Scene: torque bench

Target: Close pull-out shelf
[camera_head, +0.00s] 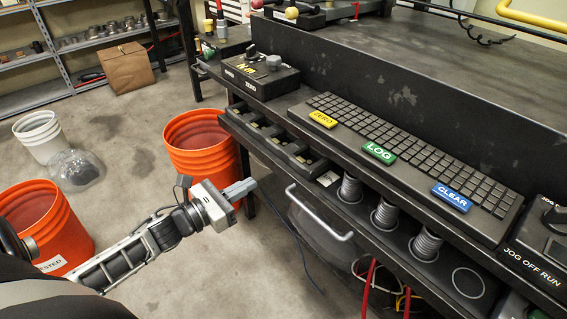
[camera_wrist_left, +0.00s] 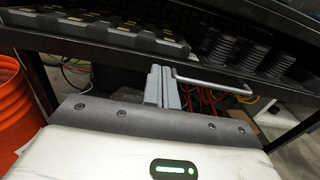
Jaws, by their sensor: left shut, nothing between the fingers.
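The pull-out shelf (camera_head: 345,211) is a black tray under the bench top, sticking out past the bench's front edge. It holds dark bins at its left and grey coiled springs at its right. Its pale bar handle (camera_head: 320,215) is on the front face, and it also shows in the left wrist view (camera_wrist_left: 215,83). My left gripper (camera_head: 250,184) is shut and empty, in front of the shelf and left of the handle. In the left wrist view its fingers (camera_wrist_left: 162,82) appear close to the handle's left end; contact cannot be told. My right gripper is out of view.
An orange bucket (camera_head: 190,140) stands behind my left gripper, and another orange bucket (camera_head: 60,235) stands at lower left. A keyboard (camera_head: 400,150) and control boxes (camera_head: 262,75) sit on the bench. Cables and a grey bin (camera_head: 325,240) are below the shelf.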

